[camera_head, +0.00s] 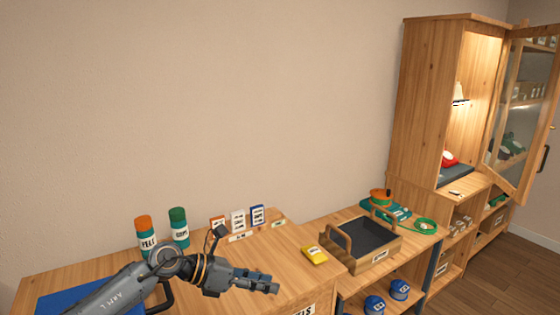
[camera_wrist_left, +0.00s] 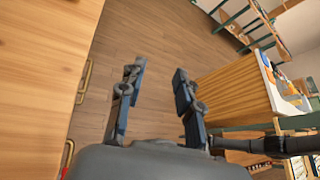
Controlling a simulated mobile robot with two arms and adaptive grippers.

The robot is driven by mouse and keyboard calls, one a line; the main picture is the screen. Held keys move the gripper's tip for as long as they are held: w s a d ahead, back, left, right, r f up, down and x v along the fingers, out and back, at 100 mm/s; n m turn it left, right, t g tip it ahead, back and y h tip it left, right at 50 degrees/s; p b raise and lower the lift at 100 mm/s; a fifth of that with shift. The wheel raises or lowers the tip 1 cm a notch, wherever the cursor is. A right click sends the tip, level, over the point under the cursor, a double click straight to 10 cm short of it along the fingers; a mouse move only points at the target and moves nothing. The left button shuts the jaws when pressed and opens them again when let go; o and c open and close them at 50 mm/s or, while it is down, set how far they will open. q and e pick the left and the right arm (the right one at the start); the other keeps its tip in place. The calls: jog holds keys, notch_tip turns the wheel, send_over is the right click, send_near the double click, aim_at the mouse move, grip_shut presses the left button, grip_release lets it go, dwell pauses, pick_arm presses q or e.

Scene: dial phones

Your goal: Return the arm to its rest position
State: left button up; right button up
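My left arm (camera_head: 125,288) comes in from the left in the head view, and its gripper (camera_head: 268,284) hangs over the front of the wooden counter. In the left wrist view the two fingers of the left gripper (camera_wrist_left: 157,88) stand well apart, with only floor visible between them. Nothing is held. My right gripper is in neither view.
The counter (camera_head: 90,268) carries two labelled cylinders (camera_head: 147,238), several small boxes (camera_head: 238,220), a yellow packet (camera_head: 314,255) and a blue mat (camera_head: 62,300). A handled wooden tray (camera_head: 375,262) sits right. A cabinet (camera_head: 425,110) has its glass door open.

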pick_arm(q)
jog(key=s+d+r+n+t+h, duration=0.2)
jog(key=d+r+n+t+h, duration=0.3)
jog(key=r+n+t, duration=0.45)
jog(key=s+a+f+n+t+y, duration=0.25)
jog(key=a+f+n+y, duration=0.5)
jog(key=n, duration=0.55)
jog(key=s+a+f+n+t+y, duration=0.1)
jog(key=s+a+f+n+y, duration=0.2)
jog(key=a+f+n+y, duration=0.8)
jog(key=s+a+f+n+g, duration=0.1)
jog(key=s+f+n+g, duration=0.3)
jog(key=s, duration=0.5)
jog(key=s+a+f+n+g+h, duration=0.1)
jog(key=s+f+n+g, duration=0.25)
jog(key=s, duration=0.45)
jog(key=s+a+f+n+g, duration=0.1)
jog(key=s+f+n+g, duration=0.3)
jog(key=s, duration=0.5)
jog(key=s+f+g, duration=0.2)
jog(key=s+f, duration=0.1)
jog(key=f, duration=2.5)
jog(key=s+a+f+g, duration=0.1)
jog(key=s+a+f, duration=0.2)
jog(key=s+f, duration=1)
jog(key=s, duration=0.3)
jog(key=shift+f, duration=0.35)
